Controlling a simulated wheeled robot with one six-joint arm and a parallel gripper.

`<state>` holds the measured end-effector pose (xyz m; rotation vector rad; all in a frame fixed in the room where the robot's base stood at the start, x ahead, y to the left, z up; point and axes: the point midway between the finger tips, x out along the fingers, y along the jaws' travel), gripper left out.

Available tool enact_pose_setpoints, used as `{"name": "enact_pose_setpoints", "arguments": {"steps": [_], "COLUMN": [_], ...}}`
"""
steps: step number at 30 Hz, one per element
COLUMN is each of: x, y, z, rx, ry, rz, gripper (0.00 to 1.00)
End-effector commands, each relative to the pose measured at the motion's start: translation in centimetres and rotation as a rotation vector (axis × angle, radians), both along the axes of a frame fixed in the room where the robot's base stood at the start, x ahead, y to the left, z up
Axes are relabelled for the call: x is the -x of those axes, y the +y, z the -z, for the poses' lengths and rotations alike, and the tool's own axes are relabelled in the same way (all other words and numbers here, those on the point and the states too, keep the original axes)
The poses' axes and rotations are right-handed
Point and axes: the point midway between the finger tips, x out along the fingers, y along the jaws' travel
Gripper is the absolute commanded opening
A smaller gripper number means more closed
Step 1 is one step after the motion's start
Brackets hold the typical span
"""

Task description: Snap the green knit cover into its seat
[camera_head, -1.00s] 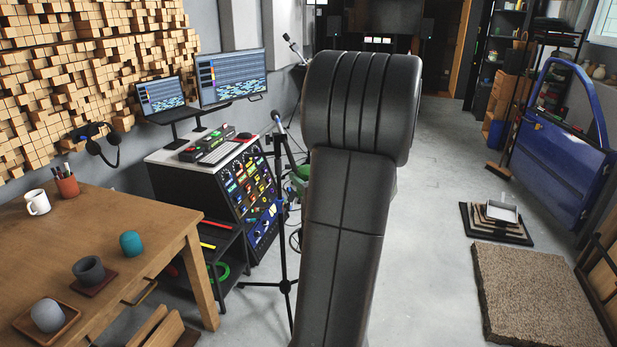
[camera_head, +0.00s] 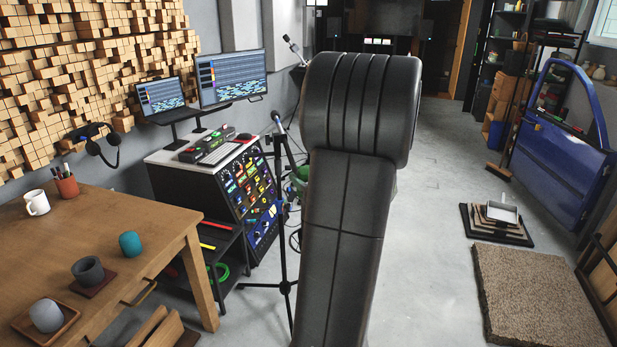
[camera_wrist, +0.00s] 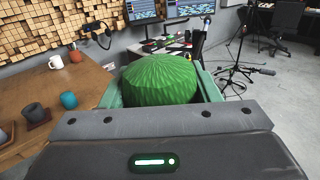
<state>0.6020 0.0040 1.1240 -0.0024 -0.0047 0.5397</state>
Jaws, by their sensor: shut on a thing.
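The green knit cover (camera_wrist: 160,80) is a ribbed, rounded dome in the middle of the wrist view. My gripper (camera_wrist: 160,88) is shut on it, with a pale green finger on its left and another on its right. The cover's lower part is hidden behind the dark gripper body. I cannot tell which thing is the cover's seat. A microphone on a stand (camera_head: 277,120) stands left of my arm in the head view.
A wooden table (camera_head: 150,225) with cups is at the left. A mixing console (camera_head: 240,190) and two screens stand behind it. A blue car door (camera_head: 560,165) leans at the right, near a brown textured block (camera_head: 535,295). Grey floor is open between the block and my arm.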

Motion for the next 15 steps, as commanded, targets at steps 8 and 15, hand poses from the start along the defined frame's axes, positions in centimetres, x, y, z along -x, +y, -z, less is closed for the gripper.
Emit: {"name": "enact_pose_setpoints", "arguments": {"steps": [8, 15], "x": [0.0, 0.0], "y": [0.0, 0.0], "z": [0.9, 1.5], "rx": [0.0, -0.001], "ry": [0.0, 0.001], "rz": [0.0, 0.0], "gripper": [0.35, 0.35]}}
